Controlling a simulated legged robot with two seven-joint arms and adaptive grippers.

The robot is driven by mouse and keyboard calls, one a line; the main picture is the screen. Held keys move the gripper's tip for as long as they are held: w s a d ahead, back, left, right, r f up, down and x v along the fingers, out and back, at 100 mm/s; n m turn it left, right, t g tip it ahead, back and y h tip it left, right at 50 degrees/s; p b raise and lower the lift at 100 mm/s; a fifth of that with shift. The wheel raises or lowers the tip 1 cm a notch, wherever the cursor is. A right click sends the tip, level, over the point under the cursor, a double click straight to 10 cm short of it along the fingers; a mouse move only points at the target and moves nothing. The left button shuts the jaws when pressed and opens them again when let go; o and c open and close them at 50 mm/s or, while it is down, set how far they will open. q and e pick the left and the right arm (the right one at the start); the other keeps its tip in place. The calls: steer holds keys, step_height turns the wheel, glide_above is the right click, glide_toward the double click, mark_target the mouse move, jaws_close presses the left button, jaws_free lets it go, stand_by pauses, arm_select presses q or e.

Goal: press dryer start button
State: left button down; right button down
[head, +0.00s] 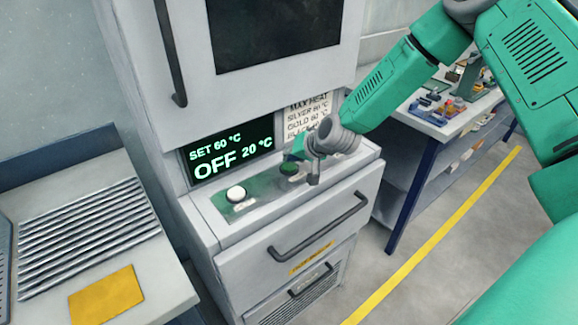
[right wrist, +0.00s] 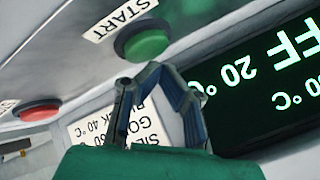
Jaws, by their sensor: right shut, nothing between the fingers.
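The dryer (head: 215,235) is a grey cabinet with a control ledge. Its green start button (head: 289,169) is on the ledge, and it also shows in the right wrist view (right wrist: 143,42) beside a START label (right wrist: 120,18). The dark display (head: 230,152) reads SET 60 °C, OFF 20 °C. My right gripper (head: 312,172) is shut and empty, just right of the green button in the head view. In the right wrist view its fingertips (right wrist: 139,76) appear close to the button; I cannot tell whether they touch. My left gripper is not in view.
A white knob (head: 236,193) is left of the green button. A red button (right wrist: 38,111) shows in the right wrist view. A drawer handle (head: 320,228) juts out below the ledge. A side table with a ribbed rack (head: 85,235) stands left; a workbench (head: 440,125) stands right.

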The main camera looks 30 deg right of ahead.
mark_target(290, 166)
steer(key=shift+f+b, duration=0.5)
steer(key=shift+f, duration=0.25)
stand_by(0.6)
steer(key=shift+r, duration=0.1)
steer(key=shift+s+r+p, duration=0.1)
steer(key=shift+r+p, duration=0.65)
steer(key=shift+r, duration=0.1)
steer(key=shift+r, duration=0.1)
step_height(290, 166, up, 5)
steer(key=p, duration=0.4)
stand_by(0.8)
